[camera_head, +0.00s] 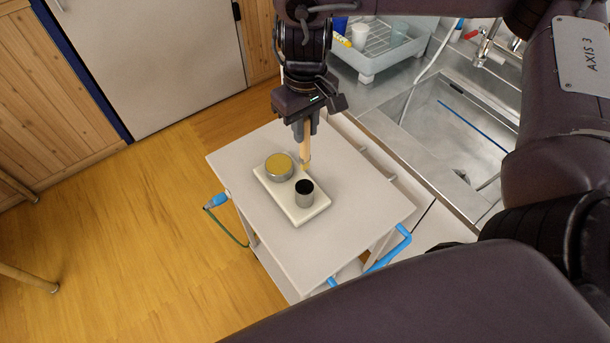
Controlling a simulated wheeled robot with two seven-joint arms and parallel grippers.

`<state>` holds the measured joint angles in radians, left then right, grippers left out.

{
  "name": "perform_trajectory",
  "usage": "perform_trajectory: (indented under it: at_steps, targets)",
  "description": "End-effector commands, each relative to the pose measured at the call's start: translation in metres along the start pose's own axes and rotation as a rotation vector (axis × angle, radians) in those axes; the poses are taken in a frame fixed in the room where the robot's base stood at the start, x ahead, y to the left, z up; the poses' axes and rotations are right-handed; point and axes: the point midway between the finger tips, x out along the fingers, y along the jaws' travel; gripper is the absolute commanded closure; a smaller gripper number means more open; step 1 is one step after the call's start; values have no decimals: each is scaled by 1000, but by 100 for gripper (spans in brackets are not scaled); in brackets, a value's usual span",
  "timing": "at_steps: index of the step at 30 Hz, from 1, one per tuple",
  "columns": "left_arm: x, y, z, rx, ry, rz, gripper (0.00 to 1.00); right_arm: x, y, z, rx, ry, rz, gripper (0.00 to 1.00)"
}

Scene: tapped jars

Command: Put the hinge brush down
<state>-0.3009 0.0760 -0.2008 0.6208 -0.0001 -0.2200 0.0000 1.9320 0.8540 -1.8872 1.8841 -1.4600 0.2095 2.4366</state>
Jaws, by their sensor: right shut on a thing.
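My right gripper (305,128) hangs fingers down over the white trolley top. It is shut on the hinge brush (306,148), a light wooden stick that points down. The brush's lower end is by the back right edge of a cream tray (299,218); I cannot tell whether it touches anything. On the tray stand a round metal jar with a yellow top (279,166) and a smaller grey jar with a dark top (304,195). The brush is beside these jars, behind the grey one. My left gripper is not in view.
The trolley top (236,160) is clear around the tray. A blue handle (390,250) is at its right end and a blue clip (216,201) at its left. Behind are a steel sink (440,125) and a grey dish rack (372,62) with cups.

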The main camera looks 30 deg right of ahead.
Motion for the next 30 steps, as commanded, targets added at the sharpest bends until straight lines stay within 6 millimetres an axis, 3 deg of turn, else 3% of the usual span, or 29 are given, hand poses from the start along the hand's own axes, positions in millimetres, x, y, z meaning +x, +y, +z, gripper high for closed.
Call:
perform_trajectory:
  at_steps: [3,12,19,24,30]
  targets:
    - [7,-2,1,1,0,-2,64,34,0,2,2,-7,-3,100]
    - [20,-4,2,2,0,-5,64,99,0,1,4,-4,-2,100]
    - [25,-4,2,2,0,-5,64,118,0,0,2,0,0,100]
    - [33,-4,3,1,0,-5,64,142,-1,1,1,-3,-1,100]
    - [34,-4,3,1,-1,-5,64,149,0,0,2,1,0,100]
